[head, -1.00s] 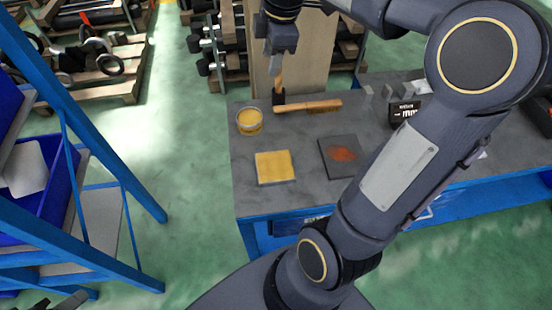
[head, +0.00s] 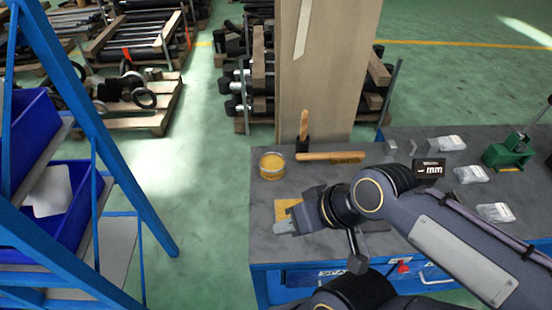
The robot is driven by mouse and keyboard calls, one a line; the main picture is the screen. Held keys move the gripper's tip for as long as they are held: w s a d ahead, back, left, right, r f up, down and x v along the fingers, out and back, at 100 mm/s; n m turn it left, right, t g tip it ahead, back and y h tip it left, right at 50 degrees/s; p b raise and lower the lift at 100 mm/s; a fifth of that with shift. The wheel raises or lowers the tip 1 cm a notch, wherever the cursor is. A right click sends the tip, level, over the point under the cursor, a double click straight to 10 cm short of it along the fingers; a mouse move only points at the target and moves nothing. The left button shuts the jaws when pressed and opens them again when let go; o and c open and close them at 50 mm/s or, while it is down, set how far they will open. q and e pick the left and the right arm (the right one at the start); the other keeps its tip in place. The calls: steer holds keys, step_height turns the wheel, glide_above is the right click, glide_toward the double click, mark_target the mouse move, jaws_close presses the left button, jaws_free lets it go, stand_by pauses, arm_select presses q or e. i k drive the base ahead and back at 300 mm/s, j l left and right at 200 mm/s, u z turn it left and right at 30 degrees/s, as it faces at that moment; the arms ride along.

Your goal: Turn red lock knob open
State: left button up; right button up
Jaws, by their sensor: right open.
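A small red knob (head: 403,267) shows on the blue front of the workbench (head: 325,275), below the top's front edge. At this size I cannot tell which way it is turned. My right gripper (head: 284,228) is open and hangs over the left front of the grey benchtop, in front of a yellow pad that it partly hides. It is well to the left of the red knob and apart from it. Part of my right arm passes over the bench to the right of the knob. My left gripper is not in view.
A yellow tin (head: 272,165), a wooden-handled brush (head: 330,157), a black "mm" block (head: 429,171), clear bags (head: 471,174) and a green clamp-like tool (head: 508,152) stand on the bench. A blue rack with bins (head: 75,205) stands left, with open green floor between.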

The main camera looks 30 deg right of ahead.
mark_target(402, 269)
steer(key=k+j+z, duration=0.1)
steer(key=z, duration=2.35)
steer(key=l+u, duration=0.35)
steer(key=l, duration=0.95)
